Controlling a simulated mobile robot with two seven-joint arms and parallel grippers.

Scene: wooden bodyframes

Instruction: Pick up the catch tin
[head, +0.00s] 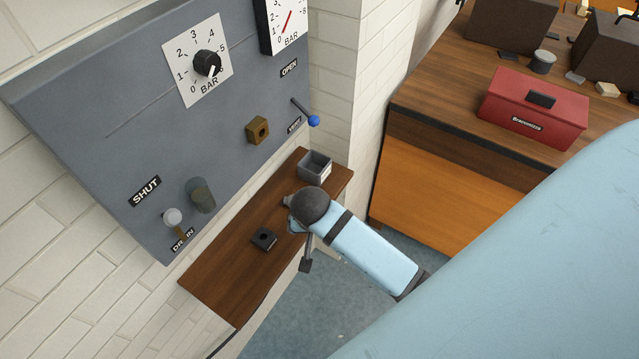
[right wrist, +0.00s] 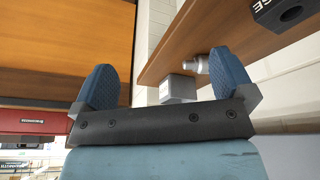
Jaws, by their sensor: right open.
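A small grey open-topped box, which looks like the catch tin (head: 314,166), stands on the far end of the wooden shelf (head: 225,265) below the panel in the head view. In the right wrist view a grey box (right wrist: 178,89), which appears to be the same tin, shows beyond and between the fingertips, apart from them. My right gripper (right wrist: 166,82) is open and empty. In the head view my right forearm and dark wrist are over the shelf's outer edge, nearer than the tin; the fingers cannot be made out clearly there. My left gripper is not in view.
A dark block with a hole (head: 264,238) lies on the shelf. The grey panel (head: 120,110) above carries a dial knob (head: 207,63), a brass block (head: 257,130), a blue-tipped lever (head: 313,120) and a drain knob (head: 173,217). A red box (head: 533,108) sits on a desk at right.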

